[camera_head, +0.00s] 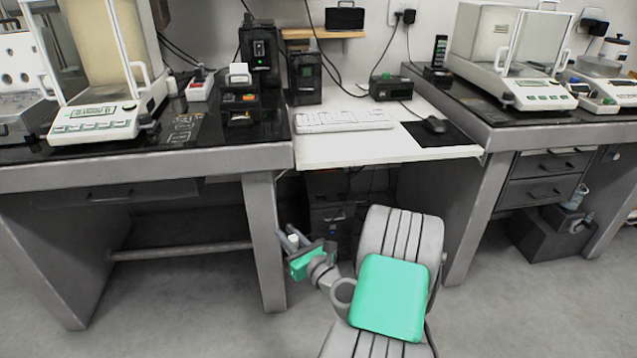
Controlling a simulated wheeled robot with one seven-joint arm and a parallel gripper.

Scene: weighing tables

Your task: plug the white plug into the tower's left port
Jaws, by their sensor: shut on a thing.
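My gripper (293,239) is low in the head view, in front of the opening under the white desk. Its fingers point up and to the left, shut on a small white piece, the white plug (293,238), of which only a little shows. The dark tower (328,218) stands in the shade under the desk, to the right of my gripper and behind it. Its ports are too small and dark to tell apart. The plug looks apart from the tower.
The grey leg (265,240) of the left weighing table stands just left of my gripper. The white desk (390,150) overhangs the tower, with a keyboard (343,119) and a mouse (434,125) on it. Dark cables hang behind the tower. The floor in front is clear.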

